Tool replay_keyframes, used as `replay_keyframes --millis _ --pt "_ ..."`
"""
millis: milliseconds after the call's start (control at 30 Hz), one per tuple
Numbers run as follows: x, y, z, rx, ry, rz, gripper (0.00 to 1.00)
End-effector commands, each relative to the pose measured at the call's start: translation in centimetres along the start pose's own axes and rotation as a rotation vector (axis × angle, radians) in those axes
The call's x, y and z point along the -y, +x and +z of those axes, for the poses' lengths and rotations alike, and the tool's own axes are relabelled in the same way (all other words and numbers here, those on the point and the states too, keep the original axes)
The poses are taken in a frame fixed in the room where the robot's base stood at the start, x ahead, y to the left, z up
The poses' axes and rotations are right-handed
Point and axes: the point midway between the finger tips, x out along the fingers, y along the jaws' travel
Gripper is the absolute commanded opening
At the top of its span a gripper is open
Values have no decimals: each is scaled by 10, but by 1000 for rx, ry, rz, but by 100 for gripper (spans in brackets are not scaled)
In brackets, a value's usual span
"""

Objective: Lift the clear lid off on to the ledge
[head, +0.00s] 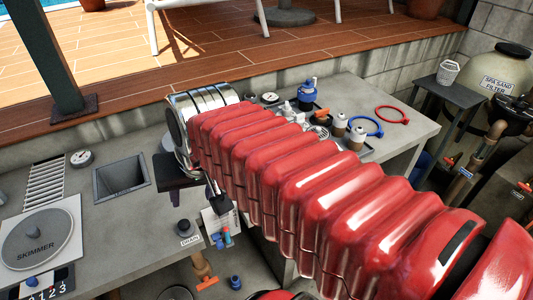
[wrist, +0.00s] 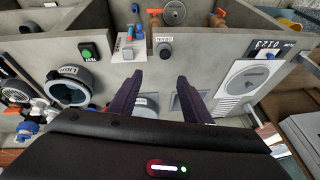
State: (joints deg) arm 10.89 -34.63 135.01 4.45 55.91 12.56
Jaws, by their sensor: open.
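A round pot with a thick black rim and a pale, glassy-looking inside (wrist: 70,88) is at the left in the wrist view. It looks like the one with the clear lid, but I cannot tell the lid from the pot. In the head view my red arm hides that place. My gripper (wrist: 159,79) is open and empty, its two dark fingers over bare grey bench, to the right of the pot in the wrist view. A pale round thing (wrist: 147,101) shows between the fingers, partly hidden by my gripper body; I cannot tell what it is.
A black drain knob (head: 183,228), a square hopper (head: 120,176), a grating (head: 45,182) and the skimmer cover (head: 38,238) are on the left bench. Bottles and rings (head: 365,125) crowd the right bench. A green test button (wrist: 87,52) stands near the pot.

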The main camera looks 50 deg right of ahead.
Motion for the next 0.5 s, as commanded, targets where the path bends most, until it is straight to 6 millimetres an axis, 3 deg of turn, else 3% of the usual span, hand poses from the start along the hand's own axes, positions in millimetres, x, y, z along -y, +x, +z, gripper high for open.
replay_keyframes --millis 267,500 --pt "-43 -4 -66 71 578 40 44" --pt "-97 -5 -116 120 1071 65 44"
